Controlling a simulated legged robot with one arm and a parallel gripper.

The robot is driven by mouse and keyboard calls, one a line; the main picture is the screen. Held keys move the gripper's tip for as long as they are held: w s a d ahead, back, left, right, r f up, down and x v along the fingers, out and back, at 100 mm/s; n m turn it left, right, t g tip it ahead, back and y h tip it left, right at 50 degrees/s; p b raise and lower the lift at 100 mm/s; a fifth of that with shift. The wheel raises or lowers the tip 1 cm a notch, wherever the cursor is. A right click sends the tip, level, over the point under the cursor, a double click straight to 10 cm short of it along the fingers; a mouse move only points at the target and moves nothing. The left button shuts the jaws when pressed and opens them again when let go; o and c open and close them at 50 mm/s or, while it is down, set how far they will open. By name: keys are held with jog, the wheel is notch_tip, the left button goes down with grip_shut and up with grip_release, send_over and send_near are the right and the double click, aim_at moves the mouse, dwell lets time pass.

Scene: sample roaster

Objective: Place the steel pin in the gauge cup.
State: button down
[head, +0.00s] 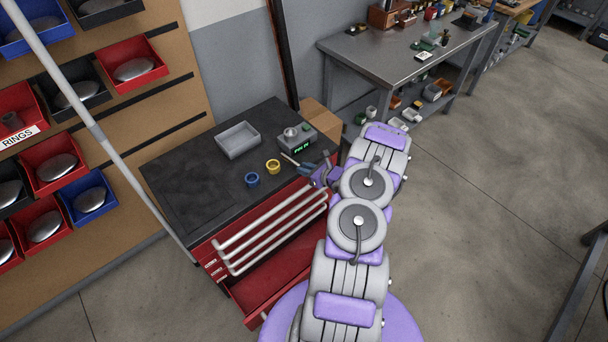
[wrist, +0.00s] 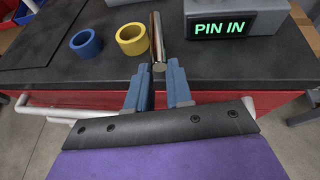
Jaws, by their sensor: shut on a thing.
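My gripper (wrist: 157,80) is shut on the steel pin (wrist: 157,40), a thin shiny rod that points away from the fingers over the cabinet top. In the head view my gripper (head: 314,171) is above the cabinet's right front edge, with the pin (head: 290,159) pointing left. The grey gauge (head: 298,139) stands just beyond it, with a round metal cup (head: 290,132) on top. In the wrist view the gauge (wrist: 262,18) is to the right of the pin, its green display reading "PIN IN". Its cup is out of that view.
A blue ring (head: 252,180) and a yellow ring (head: 273,166) lie on the black cabinet top (head: 200,180), left of the pin. A grey tray (head: 238,140) stands behind them. A red drawer (head: 270,285) is open below. The cabinet's left part is clear.

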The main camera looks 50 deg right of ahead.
jog(key=shift+w+f+b, duration=0.2)
jog(key=shift+f, duration=0.6)
jog(key=shift+w+f+b, duration=0.2)
jog(key=shift+f, duration=0.6)
jog(key=shift+f, duration=0.25)
jog(key=c, duration=1)
grip_release()
jog(key=shift+s, duration=0.1)
jog(key=shift+v, duration=1.05)
jog(key=p+v, duration=0.4)
jog(key=v, duration=1.1)
jog(key=shift+s+a+r, duration=0.1)
jog(key=shift+a+r, duration=0.05)
